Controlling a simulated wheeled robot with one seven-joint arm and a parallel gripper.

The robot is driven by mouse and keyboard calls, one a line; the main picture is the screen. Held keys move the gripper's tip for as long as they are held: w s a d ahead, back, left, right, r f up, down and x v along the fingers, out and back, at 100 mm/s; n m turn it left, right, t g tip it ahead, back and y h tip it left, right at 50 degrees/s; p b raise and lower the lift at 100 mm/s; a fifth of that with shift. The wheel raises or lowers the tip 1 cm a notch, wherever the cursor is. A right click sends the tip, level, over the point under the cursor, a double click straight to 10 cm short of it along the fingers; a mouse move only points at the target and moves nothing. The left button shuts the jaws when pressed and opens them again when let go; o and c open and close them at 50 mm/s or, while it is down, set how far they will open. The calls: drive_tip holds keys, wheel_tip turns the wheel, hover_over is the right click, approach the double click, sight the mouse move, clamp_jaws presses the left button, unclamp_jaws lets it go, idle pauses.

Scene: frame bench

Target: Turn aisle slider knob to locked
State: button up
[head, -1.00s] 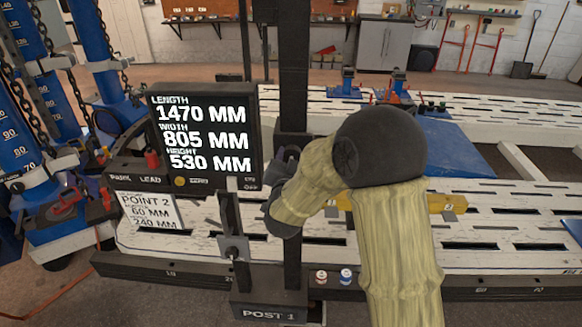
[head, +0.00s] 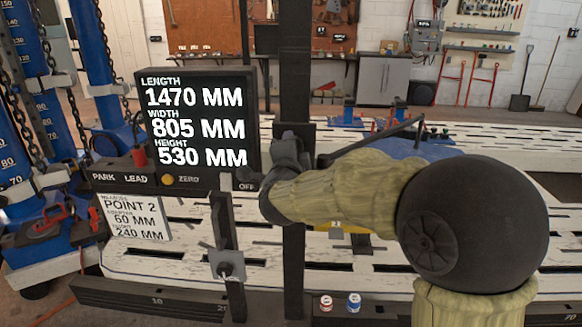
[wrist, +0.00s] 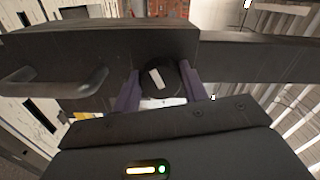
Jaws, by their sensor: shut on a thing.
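The slider knob (wrist: 157,74) is a round black knob with a white mark, seen in the wrist view on the dark slider block (wrist: 100,60). The white mark leans slightly from upright. My gripper (wrist: 160,90) has its two purple-grey fingers on either side of the knob, shut on it. In the head view my gripper (head: 280,172) is at the dark upright post (head: 294,80), beside the slider there. The knob is hidden by my gripper and wrist in that view. No locked or unlocked lettering is readable.
A display (head: 195,120) with length, width and height readings stands just left of my gripper. A dark thin rod (head: 375,138) reaches right from the post. White slotted frame-bench decking (head: 180,265) lies below. Blue measuring columns (head: 20,130) with chains stand at the left.

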drive_tip(key=m+b, duration=0.2)
drive_tip(key=b, duration=0.1)
drive_tip(key=shift+f+m, duration=0.25)
drive_tip(key=shift+m, duration=0.15)
drive_tip(key=shift+r+m+b, duration=0.2)
drive_tip(key=shift+m+b, duration=0.9)
drive_tip(key=shift+b, duration=0.05)
drive_tip(key=o, duration=1)
drive_tip(key=shift+r, duration=0.1)
drive_tip(key=shift+s, duration=0.1)
drive_tip(key=s, duration=1.7)
drive_tip(key=shift+s+a, duration=0.15)
drive_tip(key=shift+a, duration=0.15)
